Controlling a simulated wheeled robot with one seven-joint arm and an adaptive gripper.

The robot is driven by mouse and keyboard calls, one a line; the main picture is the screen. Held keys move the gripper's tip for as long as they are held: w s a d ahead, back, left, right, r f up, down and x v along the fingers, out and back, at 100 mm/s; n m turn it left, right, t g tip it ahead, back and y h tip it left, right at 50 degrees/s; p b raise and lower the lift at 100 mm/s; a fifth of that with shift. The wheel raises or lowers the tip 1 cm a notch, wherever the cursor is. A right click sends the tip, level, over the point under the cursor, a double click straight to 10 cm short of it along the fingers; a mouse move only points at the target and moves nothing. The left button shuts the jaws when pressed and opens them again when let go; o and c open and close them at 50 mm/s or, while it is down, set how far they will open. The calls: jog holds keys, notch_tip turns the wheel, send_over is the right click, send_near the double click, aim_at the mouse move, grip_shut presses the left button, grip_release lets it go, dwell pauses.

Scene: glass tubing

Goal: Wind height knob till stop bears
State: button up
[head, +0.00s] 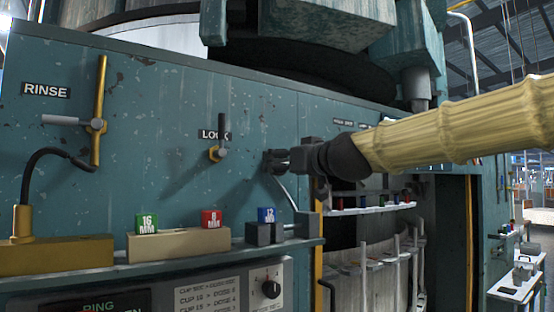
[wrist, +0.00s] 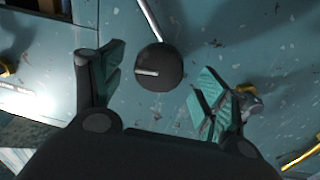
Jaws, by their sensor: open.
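In the wrist view a round dark knob (wrist: 160,72) with a white pointer line sits on the teal panel, a thin metal rod running up from it. I take it for the height knob, though no label for it is readable. My gripper (wrist: 162,78) is open, its teal-padded fingers on either side of the knob with gaps showing on both sides. In the head view my gripper (head: 272,161) is at the panel, right of the LOCK lever, and hides the knob. I cannot tell how far the fingertips reach around it. No stop can be made out.
The LOCK lever (head: 217,152) is left of my gripper, and the RINSE lever with its brass pipe (head: 100,112) farther left. A blue cube (head: 266,215) sits in a grey holder.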

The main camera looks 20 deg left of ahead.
jog(key=shift+p+x, duration=0.65)
jog(key=shift+x, duration=1.45)
jog(key=shift+d, duration=0.1)
jog(key=shift+c, duration=0.5)
jog(key=c, duration=0.9)
